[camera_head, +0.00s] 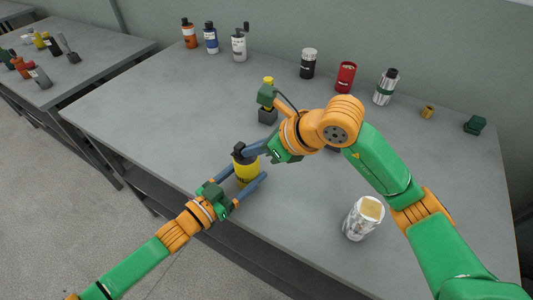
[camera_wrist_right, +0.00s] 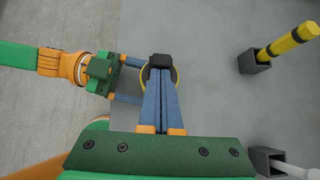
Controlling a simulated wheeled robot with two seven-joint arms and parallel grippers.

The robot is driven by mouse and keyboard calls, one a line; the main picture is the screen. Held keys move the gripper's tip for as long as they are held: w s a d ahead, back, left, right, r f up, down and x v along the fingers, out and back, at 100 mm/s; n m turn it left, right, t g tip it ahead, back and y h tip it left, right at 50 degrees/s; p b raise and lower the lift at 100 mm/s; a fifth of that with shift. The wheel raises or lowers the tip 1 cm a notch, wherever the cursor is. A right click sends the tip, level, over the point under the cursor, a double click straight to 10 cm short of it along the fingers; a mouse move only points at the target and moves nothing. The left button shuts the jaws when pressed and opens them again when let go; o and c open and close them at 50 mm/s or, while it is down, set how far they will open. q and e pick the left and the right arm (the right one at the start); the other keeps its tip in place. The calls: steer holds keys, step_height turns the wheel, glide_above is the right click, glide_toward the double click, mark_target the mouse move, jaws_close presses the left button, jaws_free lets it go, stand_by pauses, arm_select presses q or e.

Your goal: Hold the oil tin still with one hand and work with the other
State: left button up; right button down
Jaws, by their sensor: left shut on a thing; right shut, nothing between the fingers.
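The oil tin is a yellow can (camera_head: 246,172) with a black cap (camera_head: 239,149), upright near the table's front edge. My left gripper (camera_head: 250,169) is shut on its body, one blue finger on each side. My right gripper (camera_head: 249,151) is shut and empty, its fingertips beside the cap at the top of the tin. In the right wrist view the closed fingers (camera_wrist_right: 160,75) point at the black cap (camera_wrist_right: 160,60) and cover much of the tin, leaving a yellow rim (camera_wrist_right: 177,77) showing. I cannot tell whether the fingertips touch the cap.
A dark holder (camera_head: 268,117) with a yellow tool stands behind the tin; another holder (camera_wrist_right: 265,160) shows in the wrist view. An open silver can (camera_head: 360,225) stands front right. Several bottles and cans line the back. The table's left part is clear.

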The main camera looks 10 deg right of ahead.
steer(key=s+d, duration=0.2)
steer(key=d, duration=0.1)
steer(key=shift+s+d+r, duration=0.15)
steer(key=shift+s+d, duration=0.1)
steer(key=shift+s, duration=0.15)
steer(key=v, duration=0.9)
steer(key=shift+s+r, duration=0.15)
steer(key=shift+r, duration=0.05)
